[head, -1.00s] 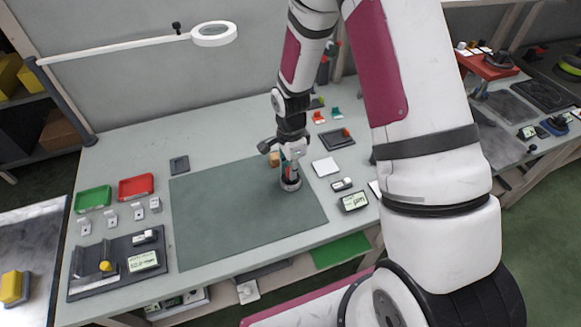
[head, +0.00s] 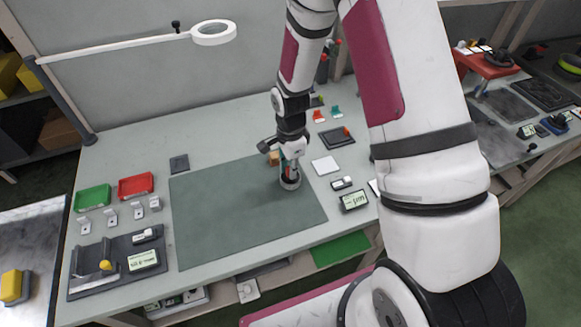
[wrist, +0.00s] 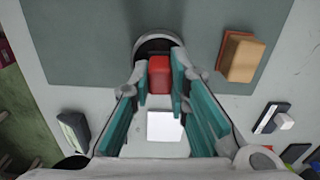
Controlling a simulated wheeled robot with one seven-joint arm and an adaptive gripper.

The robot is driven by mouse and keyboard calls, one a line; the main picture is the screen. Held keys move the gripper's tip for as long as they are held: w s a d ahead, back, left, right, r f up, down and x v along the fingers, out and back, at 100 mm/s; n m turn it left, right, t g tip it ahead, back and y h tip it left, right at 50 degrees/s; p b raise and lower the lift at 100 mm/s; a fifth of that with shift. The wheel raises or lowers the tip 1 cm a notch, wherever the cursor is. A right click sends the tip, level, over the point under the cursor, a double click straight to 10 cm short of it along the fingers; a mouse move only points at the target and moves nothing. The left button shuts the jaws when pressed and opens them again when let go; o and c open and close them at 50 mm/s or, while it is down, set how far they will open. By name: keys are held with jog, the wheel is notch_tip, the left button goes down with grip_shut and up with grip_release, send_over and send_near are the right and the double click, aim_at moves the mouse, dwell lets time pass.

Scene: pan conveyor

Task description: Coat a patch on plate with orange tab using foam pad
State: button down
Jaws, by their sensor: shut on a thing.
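My gripper (head: 290,172) points down at the right part of the green mat. In the wrist view its teal fingers (wrist: 160,90) are closed on a red block (wrist: 159,74). The block's far end is at a round, grey-rimmed dish (wrist: 152,40) with a dark inside; the dish also shows under the gripper in the head view (head: 290,184). I cannot tell whether the block is the foam pad's handle. I cannot tell which plate has the orange tab.
A tan block on a reddish base (wrist: 243,57) is close beside the dish. A white square (head: 325,165) lies right of the mat, near a small display (head: 354,201). A dark tray (head: 330,140) is behind it. The green mat (head: 230,215) is clear at left.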

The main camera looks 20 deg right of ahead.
jog(key=shift+r+p, duration=1.3)
jog(key=shift+r, duration=2.15)
jog(key=w+r+n, duration=0.5)
jog(key=w+n, duration=0.1)
jog(key=n, duration=1.1)
jog(key=shift+w, duration=0.2)
